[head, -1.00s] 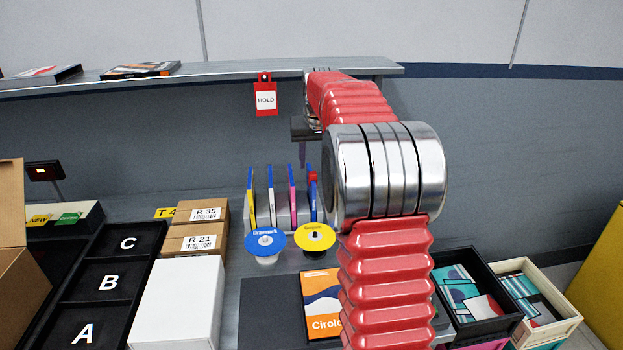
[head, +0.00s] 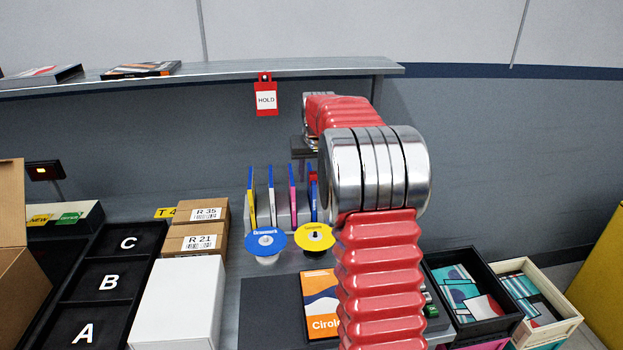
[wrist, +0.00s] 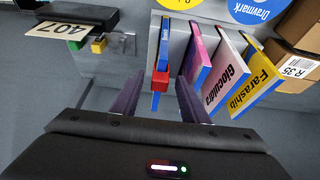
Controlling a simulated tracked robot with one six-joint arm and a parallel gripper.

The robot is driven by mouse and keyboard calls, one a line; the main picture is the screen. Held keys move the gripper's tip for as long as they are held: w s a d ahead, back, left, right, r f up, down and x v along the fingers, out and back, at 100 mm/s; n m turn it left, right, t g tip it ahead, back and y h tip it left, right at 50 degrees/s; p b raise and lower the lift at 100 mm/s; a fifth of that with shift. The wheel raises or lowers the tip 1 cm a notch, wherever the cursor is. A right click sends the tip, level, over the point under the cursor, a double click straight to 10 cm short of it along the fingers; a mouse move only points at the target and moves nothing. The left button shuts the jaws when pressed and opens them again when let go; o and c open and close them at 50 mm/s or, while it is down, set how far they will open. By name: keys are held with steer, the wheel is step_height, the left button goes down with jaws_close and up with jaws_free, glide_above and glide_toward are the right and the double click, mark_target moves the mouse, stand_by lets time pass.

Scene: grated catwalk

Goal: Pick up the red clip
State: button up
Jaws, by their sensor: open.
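The red clip (wrist: 160,80) sits on the edge of a thin blue upright item (wrist: 162,52), at the end of a row of thin upright boxes. In the head view the clip (head: 313,177) is small and partly hidden by my arm. My gripper (wrist: 160,88) is open, with one dark finger to each side of the clip in the wrist view. Whether the fingers are level with the clip or still short of it, I cannot tell. In the head view my gripper (head: 301,158) is mostly hidden, just above the rack's right end.
Blue (head: 265,243) and yellow (head: 314,238) discs stand before the rack. A red HOLD tag (head: 265,98) hangs from the shelf above.

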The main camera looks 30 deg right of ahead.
steer(key=shift+c, duration=0.3)
jaws_close()
stand_by(0.6)
